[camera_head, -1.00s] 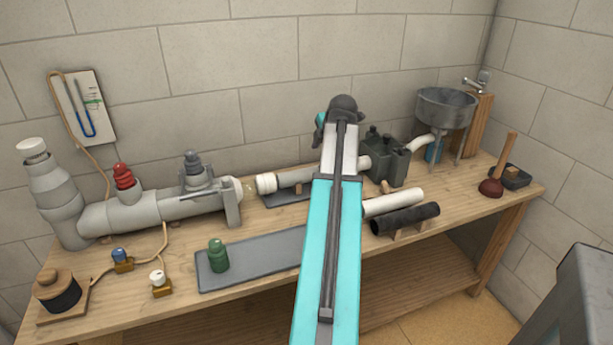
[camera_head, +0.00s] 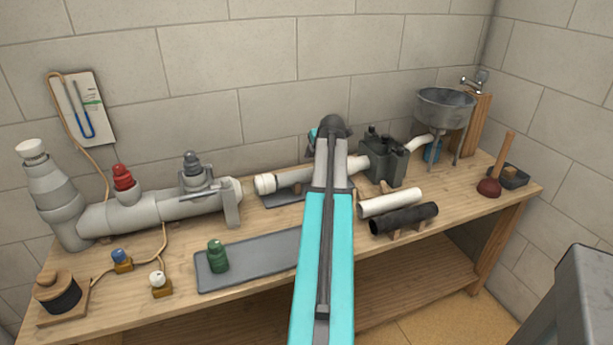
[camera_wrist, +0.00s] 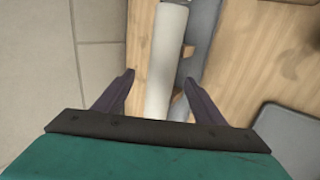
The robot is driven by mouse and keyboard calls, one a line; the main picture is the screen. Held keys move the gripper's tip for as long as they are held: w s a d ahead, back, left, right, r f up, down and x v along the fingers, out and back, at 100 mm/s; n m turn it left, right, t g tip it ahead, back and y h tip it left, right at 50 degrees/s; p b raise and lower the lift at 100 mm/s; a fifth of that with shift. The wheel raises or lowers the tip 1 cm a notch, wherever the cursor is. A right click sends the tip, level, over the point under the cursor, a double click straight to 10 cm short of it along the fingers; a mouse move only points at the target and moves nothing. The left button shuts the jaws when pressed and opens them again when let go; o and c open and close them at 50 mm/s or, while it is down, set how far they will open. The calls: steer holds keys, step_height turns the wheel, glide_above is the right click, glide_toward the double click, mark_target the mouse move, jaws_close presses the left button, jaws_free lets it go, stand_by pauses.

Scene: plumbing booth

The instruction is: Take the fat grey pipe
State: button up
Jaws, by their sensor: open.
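The fat grey pipe (camera_head: 295,178), pale grey with a whitish collar at its left end, lies along the back of the bench near the wall. My arm hides part of its right side in the head view. In the wrist view the pale pipe (camera_wrist: 165,50) runs upright through the picture, between the fingers of my gripper (camera_wrist: 159,77). My gripper is open, one finger on each side of the pipe. I cannot tell whether either finger touches it. The fingers are hidden in the head view.
A dark grey tank (camera_head: 384,160) stands right of the pipe, and a large grey pipe assembly (camera_head: 150,208) to its left. A white pipe (camera_head: 391,203) and a black pipe (camera_head: 404,218) lie in front. A grey mat (camera_head: 260,262) holds a green fitting (camera_head: 217,257). The wall is close behind.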

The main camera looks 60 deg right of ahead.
mark_target(310, 171)
steer(key=shift+w+f, duration=0.1)
steer(key=shift+f, duration=0.05)
steer(key=shift+p+x, duration=0.5)
steer(key=shift+x, duration=2)
steer(key=shift+f, duration=0.15)
steer(key=c, duration=1.2)
steer(key=shift+r+b, duration=0.35)
steer(key=shift+r, duration=1.05)
steer(key=s+a+r+b, duration=0.1)
steer(key=s+a, duration=0.2)
steer(key=s, duration=0.4)
steer(key=s+a+r+b, duration=0.1)
steer(key=s+a, duration=0.3)
steer(key=s, duration=0.3)
steer(key=shift+s+a, duration=0.15)
steer(key=shift+s, duration=0.2)
steer(key=shift+r, duration=0.25)
